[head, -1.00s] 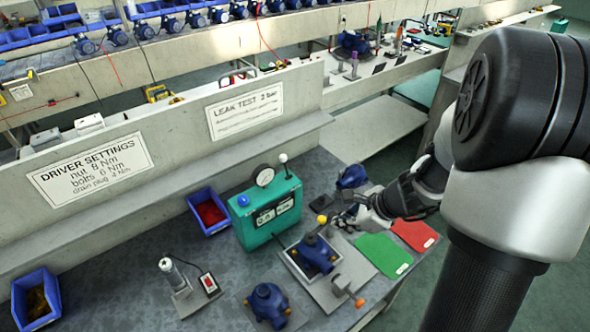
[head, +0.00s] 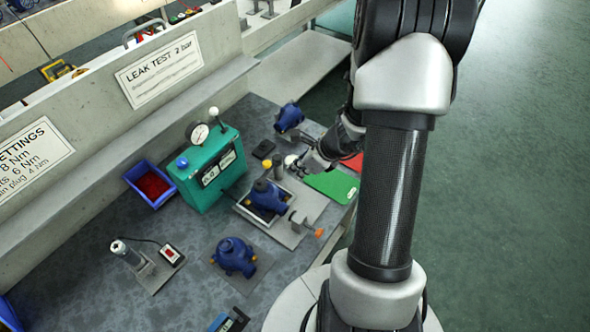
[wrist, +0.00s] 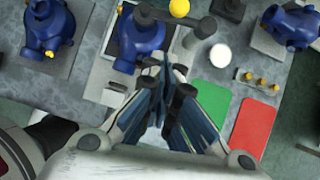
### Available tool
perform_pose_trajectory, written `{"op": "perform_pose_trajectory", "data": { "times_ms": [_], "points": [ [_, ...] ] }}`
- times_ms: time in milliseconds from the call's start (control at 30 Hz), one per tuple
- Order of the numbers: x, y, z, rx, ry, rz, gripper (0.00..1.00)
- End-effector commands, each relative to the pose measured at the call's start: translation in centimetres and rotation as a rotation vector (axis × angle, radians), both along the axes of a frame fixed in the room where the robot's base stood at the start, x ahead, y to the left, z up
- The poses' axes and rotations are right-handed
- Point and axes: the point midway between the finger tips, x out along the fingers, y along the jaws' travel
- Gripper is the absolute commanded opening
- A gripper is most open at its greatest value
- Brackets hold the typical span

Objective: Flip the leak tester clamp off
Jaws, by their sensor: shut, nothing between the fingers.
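The green leak tester (head: 208,170) stands on the bench with a round gauge and a white-knobbed lever on top. In front of it, a blue pump (head: 266,197) sits in a shallow tray (head: 243,209). A yellow-knobbed clamp handle (head: 267,164) stands at the pump's far side. In the wrist view the yellow knob (wrist: 179,8) sits on a dark arm at the top, beside the blue pump (wrist: 140,38). My gripper (wrist: 166,66) is shut and empty, to the right of the clamp in the head view (head: 301,165). Whether it touches anything is unclear.
A green mat (head: 332,186) and a red mat (head: 352,162) lie right of the tester. Another pump (head: 234,256) stands nearer, and one (head: 289,116) farther back. A blue bin (head: 152,184) is left.

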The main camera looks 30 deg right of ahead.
Motion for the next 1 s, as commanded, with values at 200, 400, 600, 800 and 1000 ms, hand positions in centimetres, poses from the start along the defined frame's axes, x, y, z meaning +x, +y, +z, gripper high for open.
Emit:
{"op": "perform_pose_trajectory", "data": {
  "times_ms": [200,400,600,800,1000],
  "points": [
    [2.3,1.3,-4.7,0.000,0.002,0.003,0.00],
    [4.6,2.4,-7.0,-0.002,-0.001,0.005,0.00],
    [6.2,3.2,-7.8,-0.001,0.000,0.002,0.00],
    [6.6,3.4,-7.9,-0.001,-0.001,0.000,0.00],
    [6.5,3.4,-7.8,-0.001,-0.001,0.000,0.00]
  ]
}}
